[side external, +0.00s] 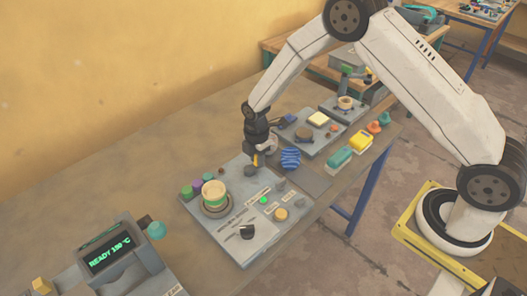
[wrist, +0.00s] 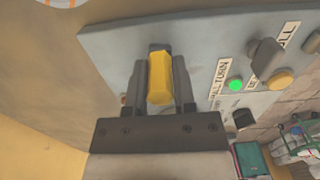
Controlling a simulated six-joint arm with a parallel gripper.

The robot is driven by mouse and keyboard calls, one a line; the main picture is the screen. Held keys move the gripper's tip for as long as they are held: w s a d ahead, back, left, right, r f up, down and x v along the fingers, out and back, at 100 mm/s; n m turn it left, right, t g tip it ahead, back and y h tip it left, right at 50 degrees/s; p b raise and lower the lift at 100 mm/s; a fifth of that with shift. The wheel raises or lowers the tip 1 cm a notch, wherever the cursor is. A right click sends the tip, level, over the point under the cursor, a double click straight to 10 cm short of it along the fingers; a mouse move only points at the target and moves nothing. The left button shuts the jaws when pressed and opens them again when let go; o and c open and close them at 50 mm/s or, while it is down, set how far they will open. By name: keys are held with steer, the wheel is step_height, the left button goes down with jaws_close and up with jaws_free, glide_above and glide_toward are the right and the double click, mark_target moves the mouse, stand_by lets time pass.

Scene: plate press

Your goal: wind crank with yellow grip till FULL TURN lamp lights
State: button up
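The crank's yellow grip (wrist: 159,80) stands between the two dark fingers of my gripper (wrist: 160,88) in the wrist view, and both fingers lie close against its sides. In the side view my gripper (side external: 257,160) reaches down to the far corner of the grey panel (side external: 232,250), with a little yellow showing at its tip. Most of the crank arm is hidden by the gripper. The FULL TURN lamp (wrist: 236,84) glows bright green beside its label; the green light also shows in the side view (side external: 264,200).
A round stacked piece (side external: 214,193) sits on the panel's left part, by several coloured knobs. A black knob (side external: 246,232) and an orange button (side external: 281,214) are nearby. A blue striped object (side external: 290,158) stands close right of my gripper. A display (side external: 108,252) reads READY 180 °C.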

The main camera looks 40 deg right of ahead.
steer(key=o, duration=0.4)
steer(key=shift+c, duration=0.2)
steer(key=shift+r, duration=0.1)
steer(key=shift+r, duration=3.95)
steer(key=shift+s+d+r+m, duration=0.2)
steer(key=shift+s+r+m, duration=0.2)
steer(key=shift+r+m, duration=0.15)
steer(key=s+d+r+m+t, duration=0.1)
steer(key=s+d+r+m, duration=0.1)
steer(key=s+m, duration=0.6)
steer(key=s+d+r+m+t, duration=0.1)
steer(key=s+r+m, duration=0.4)
steer(key=s+m, duration=0.4)
steer(key=shift+s+d+t, duration=0.3)
steer(key=shift+s+d, duration=0.05)
steer(key=shift+s, duration=0.65)
